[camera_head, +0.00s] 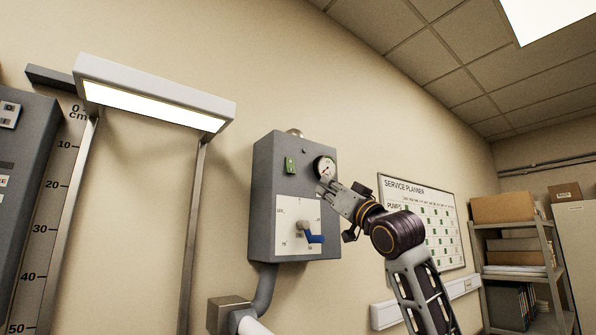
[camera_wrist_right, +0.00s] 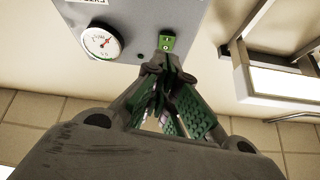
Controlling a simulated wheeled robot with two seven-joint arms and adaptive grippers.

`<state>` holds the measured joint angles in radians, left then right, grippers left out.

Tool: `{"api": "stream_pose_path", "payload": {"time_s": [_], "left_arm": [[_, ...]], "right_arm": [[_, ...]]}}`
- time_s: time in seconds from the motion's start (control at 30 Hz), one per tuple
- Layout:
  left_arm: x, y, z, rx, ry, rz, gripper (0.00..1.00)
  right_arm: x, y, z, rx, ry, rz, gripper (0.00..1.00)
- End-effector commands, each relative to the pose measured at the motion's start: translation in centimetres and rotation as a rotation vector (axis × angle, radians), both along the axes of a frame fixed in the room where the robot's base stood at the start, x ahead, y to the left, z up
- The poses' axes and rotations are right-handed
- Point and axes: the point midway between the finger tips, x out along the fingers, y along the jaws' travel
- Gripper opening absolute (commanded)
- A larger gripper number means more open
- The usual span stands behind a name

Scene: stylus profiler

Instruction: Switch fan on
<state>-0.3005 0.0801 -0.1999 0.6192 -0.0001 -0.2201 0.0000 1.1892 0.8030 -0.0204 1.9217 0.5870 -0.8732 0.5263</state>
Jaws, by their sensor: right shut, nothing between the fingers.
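A grey wall box (camera_head: 262,205) carries a small green switch (camera_head: 291,165) on its upper left front. The switch also shows in the right wrist view (camera_wrist_right: 167,43), with light marks on it. My right gripper (camera_head: 325,184) is shut and empty in front of the box, to the right of and a little below the switch in the head view. In the wrist view the closed fingertips (camera_wrist_right: 164,62) appear just below the switch; I cannot tell whether they touch anything. My left gripper is not in view.
A blue lever (camera_head: 314,238) is on a white dial plate below. A lit lamp (camera_head: 155,92) stands left. A planner board (camera_head: 432,218) and shelves (camera_head: 511,225) are right.

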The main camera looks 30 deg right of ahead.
Motion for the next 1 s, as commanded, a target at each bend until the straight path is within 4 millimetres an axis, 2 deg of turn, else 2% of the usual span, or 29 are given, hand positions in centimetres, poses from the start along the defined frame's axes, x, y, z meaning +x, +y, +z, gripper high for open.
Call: {"api": "stream_pose_path", "payload": {"time_s": [0.2, 1.0], "left_arm": [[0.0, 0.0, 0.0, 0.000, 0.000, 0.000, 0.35], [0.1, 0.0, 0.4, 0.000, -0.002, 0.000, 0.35]], "right_arm": [[-1.2, 0.6, 1.6, -0.111, -0.098, -0.046, 0.00], [-0.7, 0.6, 2.3, -0.147, -0.103, -0.070, 0.00]]}}
